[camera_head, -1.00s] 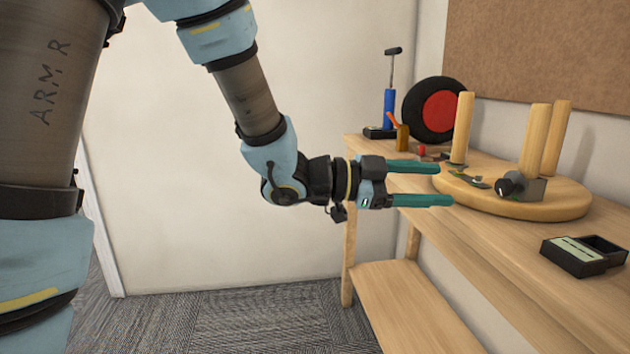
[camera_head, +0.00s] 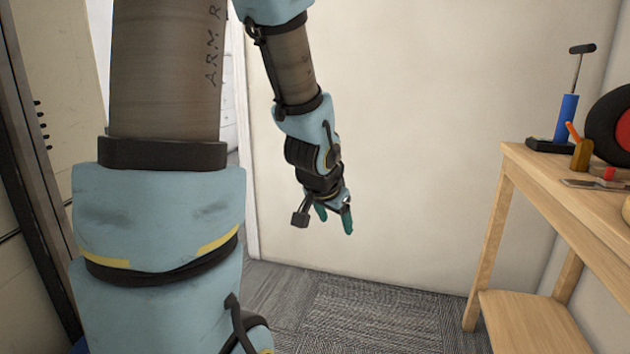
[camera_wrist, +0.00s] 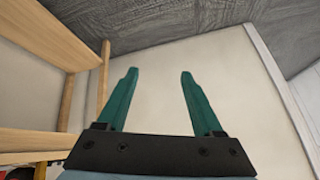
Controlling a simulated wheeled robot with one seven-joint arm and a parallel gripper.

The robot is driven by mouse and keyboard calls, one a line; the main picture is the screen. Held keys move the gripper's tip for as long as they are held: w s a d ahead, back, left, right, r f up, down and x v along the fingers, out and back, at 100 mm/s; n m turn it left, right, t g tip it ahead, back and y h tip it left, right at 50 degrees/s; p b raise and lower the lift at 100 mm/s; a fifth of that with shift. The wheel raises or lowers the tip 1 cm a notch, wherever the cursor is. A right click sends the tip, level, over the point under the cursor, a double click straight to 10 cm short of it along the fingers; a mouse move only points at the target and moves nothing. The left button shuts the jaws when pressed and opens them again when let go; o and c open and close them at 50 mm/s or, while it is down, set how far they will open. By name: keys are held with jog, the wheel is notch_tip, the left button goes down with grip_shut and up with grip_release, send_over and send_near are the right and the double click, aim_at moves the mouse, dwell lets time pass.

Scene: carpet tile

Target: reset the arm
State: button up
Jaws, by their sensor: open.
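My gripper (camera_head: 335,222) hangs below my forearm in front of the pale wall, its teal fingers pointing down. It is clear of the wooden workbench on the right. In the wrist view, the two teal fingers of my gripper (camera_wrist: 157,75) stand apart with nothing between them.
The wooden workbench (camera_head: 548,195) stands at the right with a lower shelf (camera_head: 520,322). On it are a blue hand pump (camera_head: 566,118), an orange-handled tool (camera_head: 580,153) and a black-and-red wheel (camera_head: 608,125). Grey carpet (camera_head: 370,320) below my gripper is clear.

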jog(key=s+a+f+n+g+y, duration=0.25)
jog(key=s+a+n+g, duration=0.35)
jog(key=s+a, duration=0.45)
notch_tip(320, 180, up, 19)
jog(key=t+p, duration=0.1)
jog(key=p, duration=1.8)
jog(key=shift+w+a+n, duration=0.25)
jog(key=shift+a+n, duration=0.05)
jog(key=shift+a, duration=0.05)
